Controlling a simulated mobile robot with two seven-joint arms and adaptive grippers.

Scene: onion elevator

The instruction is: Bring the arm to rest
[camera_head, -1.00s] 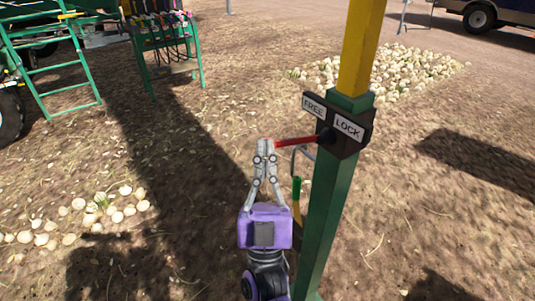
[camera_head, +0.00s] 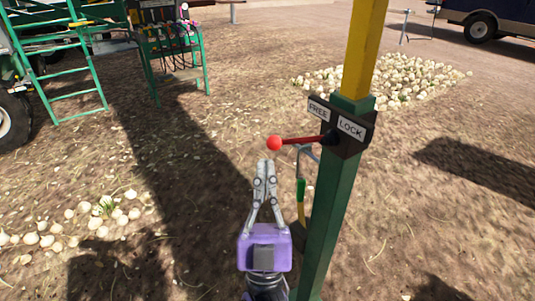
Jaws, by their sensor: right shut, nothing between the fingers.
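My right gripper (camera_head: 265,165) is in the middle of the head view, purple at its body with grey fingers. Its fingers are shut with nothing between them. It is just below the red ball of the red lever (camera_head: 300,140), apart from it in the picture. The lever points left from a dark box on the green and yellow post (camera_head: 331,200), toward the side of the FREE label (camera_head: 319,110). The LOCK label (camera_head: 351,128) is on the right side of the box. My left gripper is not in view.
The post stands close to the right of my right arm. A hooked tool with a green and yellow handle (camera_head: 300,200) hangs beside the post. Onion piles lie at the back right (camera_head: 385,80) and left (camera_head: 75,225). A green ladder (camera_head: 68,65) stands at the back left. Bare ground lies between.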

